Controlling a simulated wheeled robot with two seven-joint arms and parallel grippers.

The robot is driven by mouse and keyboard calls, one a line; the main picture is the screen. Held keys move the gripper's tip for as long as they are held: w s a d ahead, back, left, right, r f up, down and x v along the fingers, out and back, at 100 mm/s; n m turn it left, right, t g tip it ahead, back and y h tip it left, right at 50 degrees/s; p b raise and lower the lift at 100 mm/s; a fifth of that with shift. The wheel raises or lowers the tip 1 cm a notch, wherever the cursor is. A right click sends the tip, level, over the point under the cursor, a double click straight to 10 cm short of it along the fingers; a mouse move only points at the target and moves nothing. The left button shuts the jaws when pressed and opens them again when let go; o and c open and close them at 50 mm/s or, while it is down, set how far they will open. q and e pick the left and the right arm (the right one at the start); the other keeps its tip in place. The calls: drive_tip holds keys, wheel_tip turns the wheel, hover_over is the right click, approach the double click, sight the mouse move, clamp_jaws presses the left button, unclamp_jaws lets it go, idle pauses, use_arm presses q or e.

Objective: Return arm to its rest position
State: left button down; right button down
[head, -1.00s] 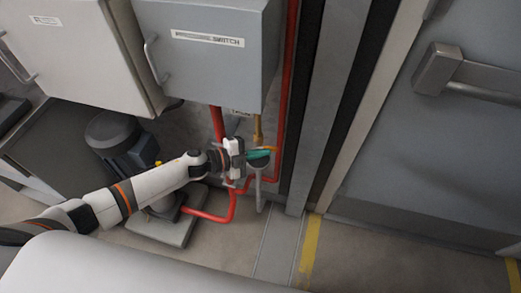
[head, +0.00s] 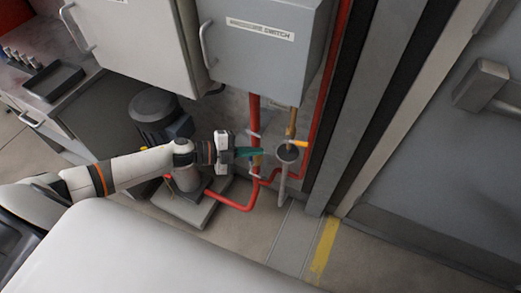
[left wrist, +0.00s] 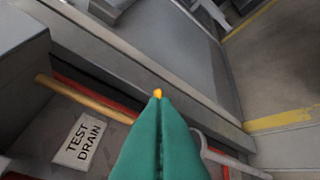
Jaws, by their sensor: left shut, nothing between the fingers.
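My left gripper (head: 250,152) reaches in from the left in the head view, in front of the red pipework. Its green fingers are shut with nothing between them, and their tips point right toward the drain funnel (head: 287,152). In the left wrist view the closed green fingers (left wrist: 158,110) fill the lower middle. A small yellow-orange handle (left wrist: 158,93) shows just beyond the tips; in the head view the handle (head: 299,143) lies right of the fingers, by the funnel, apart from them. My right gripper is not in view.
A grey pressure switch cabinet (head: 262,50) hangs above the gripper. A pump motor (head: 155,108) stands behind my left arm. Red pipe (head: 235,206) runs low near it. A TEST DRAIN sign (left wrist: 81,141) is on the wall. A grey door (head: 445,150) is at right.

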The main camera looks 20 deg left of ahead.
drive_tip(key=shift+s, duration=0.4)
